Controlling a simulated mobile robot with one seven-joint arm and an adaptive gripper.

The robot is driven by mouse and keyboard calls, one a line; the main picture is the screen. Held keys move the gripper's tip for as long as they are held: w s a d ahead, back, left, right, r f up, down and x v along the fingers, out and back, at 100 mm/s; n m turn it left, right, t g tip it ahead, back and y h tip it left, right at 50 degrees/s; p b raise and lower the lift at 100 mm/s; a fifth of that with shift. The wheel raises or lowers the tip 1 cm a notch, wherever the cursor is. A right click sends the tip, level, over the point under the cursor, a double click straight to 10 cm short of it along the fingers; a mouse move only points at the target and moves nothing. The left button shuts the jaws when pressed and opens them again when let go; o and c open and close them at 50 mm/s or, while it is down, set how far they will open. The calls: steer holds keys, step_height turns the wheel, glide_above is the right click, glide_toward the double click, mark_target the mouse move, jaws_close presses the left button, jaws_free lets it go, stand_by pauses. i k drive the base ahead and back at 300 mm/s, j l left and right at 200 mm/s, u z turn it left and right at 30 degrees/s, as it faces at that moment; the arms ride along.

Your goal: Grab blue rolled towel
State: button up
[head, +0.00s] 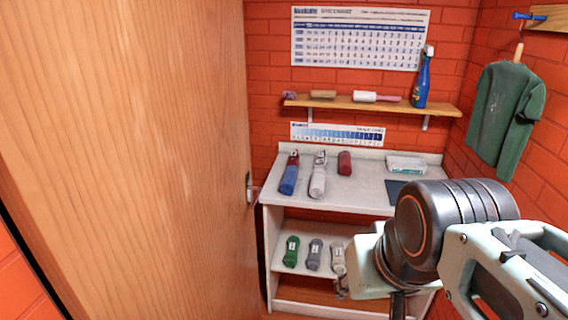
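A blue rolled item (289,180), which looks like the blue towel, lies on the left part of the white counter top (375,200). Its far end is red and whitish. A whitish roll (318,178) lies just right of it, and a short dark red roll (344,162) is farther right. My arm fills the lower right. Only a dark part of my gripper (398,304) shows below the wrist, at the bottom edge; its fingers cannot be made out. It is to the right of the blue roll and well apart from it.
A large wooden door (130,150) fills the left side. Green, grey and whitish rolls (315,255) sit on the lower shelf. A white box (406,164) is on the counter. A wooden wall shelf (385,105) holds a blue spray bottle (422,80). A green garment (503,115) hangs at right.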

mark_target(289, 182)
steer(key=i+l+u, duration=0.3)
steer(key=i+l, duration=0.15)
steer(key=i, duration=0.15)
steer(key=i+l+u, duration=0.3)
steer(key=i+l, duration=0.3)
